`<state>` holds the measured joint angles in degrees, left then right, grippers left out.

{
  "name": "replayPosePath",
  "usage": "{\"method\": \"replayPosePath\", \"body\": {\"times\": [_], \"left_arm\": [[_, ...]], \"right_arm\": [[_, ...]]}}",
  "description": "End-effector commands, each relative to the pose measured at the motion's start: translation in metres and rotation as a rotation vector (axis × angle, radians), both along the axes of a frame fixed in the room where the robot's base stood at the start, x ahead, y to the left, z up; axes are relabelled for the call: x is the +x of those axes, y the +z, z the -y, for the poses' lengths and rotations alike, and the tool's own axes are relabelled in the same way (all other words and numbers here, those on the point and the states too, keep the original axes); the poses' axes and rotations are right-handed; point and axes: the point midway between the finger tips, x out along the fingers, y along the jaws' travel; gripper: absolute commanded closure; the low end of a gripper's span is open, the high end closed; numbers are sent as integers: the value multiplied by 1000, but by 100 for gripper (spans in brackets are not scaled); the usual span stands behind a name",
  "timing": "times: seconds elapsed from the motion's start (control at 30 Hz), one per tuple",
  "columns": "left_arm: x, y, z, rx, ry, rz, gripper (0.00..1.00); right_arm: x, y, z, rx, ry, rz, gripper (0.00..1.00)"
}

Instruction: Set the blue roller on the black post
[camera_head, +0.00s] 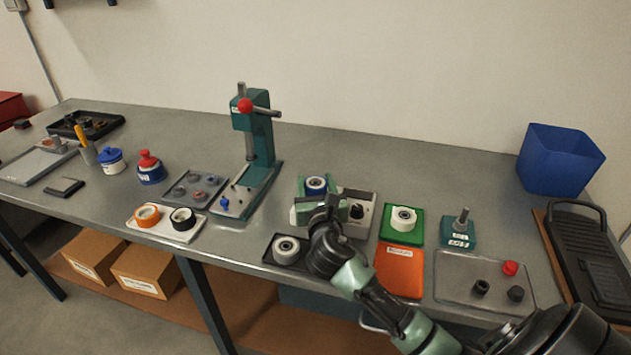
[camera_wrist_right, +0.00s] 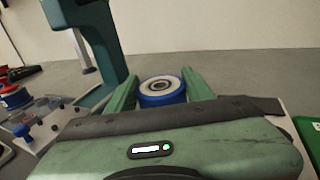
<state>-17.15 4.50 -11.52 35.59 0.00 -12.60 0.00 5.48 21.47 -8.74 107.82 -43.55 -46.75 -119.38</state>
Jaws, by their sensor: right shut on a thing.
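My right gripper (camera_head: 317,191) is shut on the blue roller (camera_head: 316,184), which has a blue rim and a pale hub with a dark bore. In the right wrist view the roller (camera_wrist_right: 162,91) sits between the two green fingers, its bore facing up. A short black post (camera_head: 356,211) stands on a light plate (camera_head: 365,197) just right of the gripper. The roller appears apart from the post, to its left and farther back. Part of the plate is hidden behind the gripper. My left gripper does not show.
A teal press (camera_head: 262,145) stands to the left. A dark tray with a grey-white roller (camera_head: 286,248) lies in front. A green mat with a white roller (camera_head: 403,218), an orange pad (camera_head: 399,272) and a grey tray (camera_head: 455,283) lie right. A blue bin (camera_head: 558,160) stands far right.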

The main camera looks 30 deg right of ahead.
Motion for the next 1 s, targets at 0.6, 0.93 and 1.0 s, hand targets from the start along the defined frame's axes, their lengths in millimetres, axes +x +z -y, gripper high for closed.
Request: {"method": "replayPosePath", "body": {"times": [0.6, 0.93, 1.0], "left_arm": [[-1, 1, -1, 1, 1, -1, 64], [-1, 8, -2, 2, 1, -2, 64], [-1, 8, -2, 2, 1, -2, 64]], "right_arm": [[0, 1, 0, 0, 0, 0, 93], [0, 0, 0, -1, 0, 0, 93], [0, 0, 0, 0, 0, 1, 93]]}}
